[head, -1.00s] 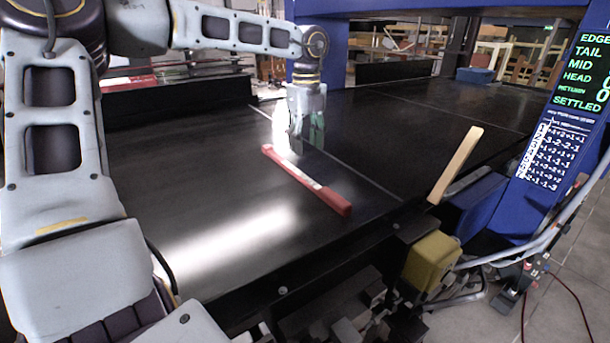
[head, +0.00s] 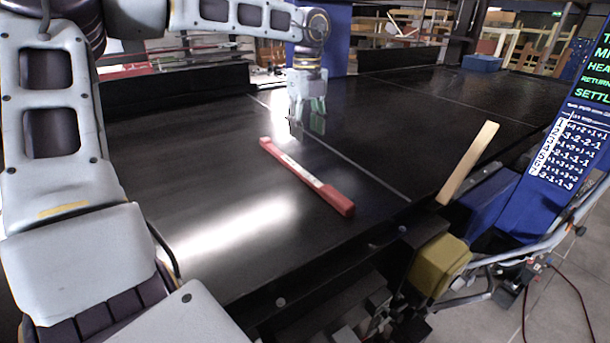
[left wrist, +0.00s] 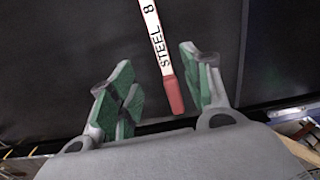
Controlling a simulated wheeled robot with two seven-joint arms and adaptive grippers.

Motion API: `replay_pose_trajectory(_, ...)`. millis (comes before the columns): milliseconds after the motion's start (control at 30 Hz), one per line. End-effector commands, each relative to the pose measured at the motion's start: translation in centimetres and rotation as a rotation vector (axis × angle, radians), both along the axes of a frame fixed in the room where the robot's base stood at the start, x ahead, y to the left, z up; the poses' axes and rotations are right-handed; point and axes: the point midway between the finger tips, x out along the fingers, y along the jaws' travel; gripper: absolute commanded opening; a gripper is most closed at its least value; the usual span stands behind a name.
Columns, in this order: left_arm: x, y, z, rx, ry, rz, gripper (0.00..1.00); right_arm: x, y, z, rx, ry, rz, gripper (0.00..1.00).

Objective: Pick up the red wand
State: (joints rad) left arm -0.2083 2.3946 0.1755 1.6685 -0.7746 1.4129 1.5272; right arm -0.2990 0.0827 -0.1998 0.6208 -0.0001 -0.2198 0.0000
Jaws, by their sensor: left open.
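The red wand (head: 325,191) lies flat and diagonal on the black belt in the head view, with a white label along its middle. In the left wrist view its red end (left wrist: 174,96) and white label reading "STEEL 8" show between the finger pads; the far end is out of frame. My left gripper (head: 306,122) points down over the belt, beyond the wand's far end in the head view. Its green-padded fingers (left wrist: 160,88) are spread apart in the left wrist view with nothing gripped. My right gripper does not show.
The black conveyor belt (head: 220,160) is otherwise clear around the wand. A tan wooden paddle (head: 468,162) stands at the belt's near right edge, by a yellow block (head: 440,265). A blue frame with a screen (head: 585,120) stands at right. A blue box (head: 482,63) sits far back.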

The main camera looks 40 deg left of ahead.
Motion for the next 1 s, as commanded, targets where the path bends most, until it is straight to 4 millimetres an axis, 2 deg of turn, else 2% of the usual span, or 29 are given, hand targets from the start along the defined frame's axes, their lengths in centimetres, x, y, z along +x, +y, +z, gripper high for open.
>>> replay_pose_trajectory(367, 0.0, 0.0, -1.0, 0.0, 0.0, 0.0, 0.48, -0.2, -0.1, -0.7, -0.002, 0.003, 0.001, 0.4)
replay_pose_trajectory(1000, 0.0, 0.1, -5.8, -0.001, 0.0, 0.001, 0.48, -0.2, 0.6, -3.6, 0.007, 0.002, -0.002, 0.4)
